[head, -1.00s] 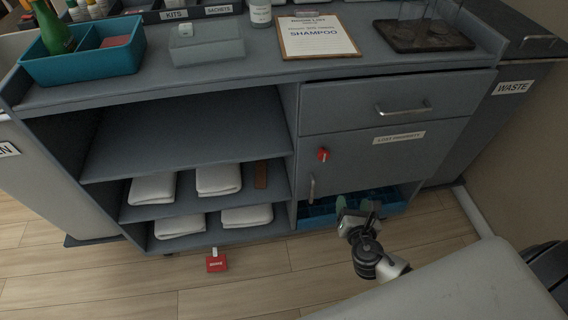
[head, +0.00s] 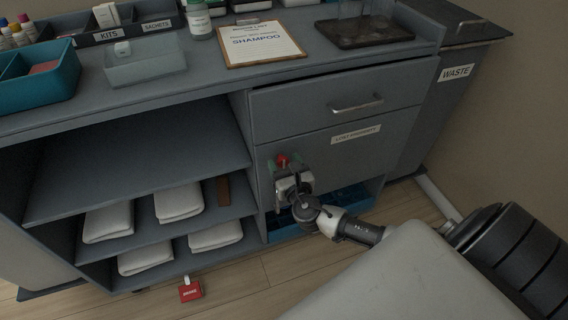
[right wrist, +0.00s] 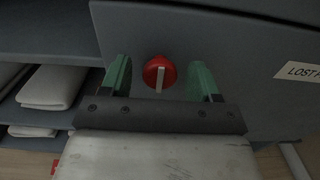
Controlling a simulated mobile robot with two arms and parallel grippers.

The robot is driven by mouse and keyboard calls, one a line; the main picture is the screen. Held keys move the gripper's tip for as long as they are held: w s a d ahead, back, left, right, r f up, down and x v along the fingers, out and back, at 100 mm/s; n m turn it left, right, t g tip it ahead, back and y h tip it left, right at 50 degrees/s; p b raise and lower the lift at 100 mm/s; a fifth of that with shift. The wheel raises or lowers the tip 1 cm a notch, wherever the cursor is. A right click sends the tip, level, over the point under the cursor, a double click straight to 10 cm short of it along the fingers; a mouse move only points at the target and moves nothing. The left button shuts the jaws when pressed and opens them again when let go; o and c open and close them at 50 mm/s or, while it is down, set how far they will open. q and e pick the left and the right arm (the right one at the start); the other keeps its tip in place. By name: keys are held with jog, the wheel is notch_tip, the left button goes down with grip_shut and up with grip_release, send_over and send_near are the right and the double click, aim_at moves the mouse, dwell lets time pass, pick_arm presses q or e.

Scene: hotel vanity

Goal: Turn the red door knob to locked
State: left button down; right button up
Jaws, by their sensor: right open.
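The red door knob (head: 283,160) is on the lost property door (head: 345,158), near its upper left. In the right wrist view the knob (right wrist: 160,72) is round and red with a pale bar pointing straight down. My right gripper (head: 284,166) is at the door in the head view. In the right wrist view its green fingers (right wrist: 161,78) are open, one on each side of the knob, with a gap on both sides. The gripper hides the door's handle in the head view. My left gripper is not in view.
A drawer with a bar handle (head: 356,104) is above the door. Open shelves with folded white towels (head: 178,202) lie to the left. A blue crate (head: 350,198) is below the door.

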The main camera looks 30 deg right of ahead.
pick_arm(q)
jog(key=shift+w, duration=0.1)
pick_arm(e)
jog(key=shift+w, duration=0.2)
jog(key=shift+c, duration=0.3)
jog(key=c, duration=0.8)
jog(key=shift+c, duration=0.2)
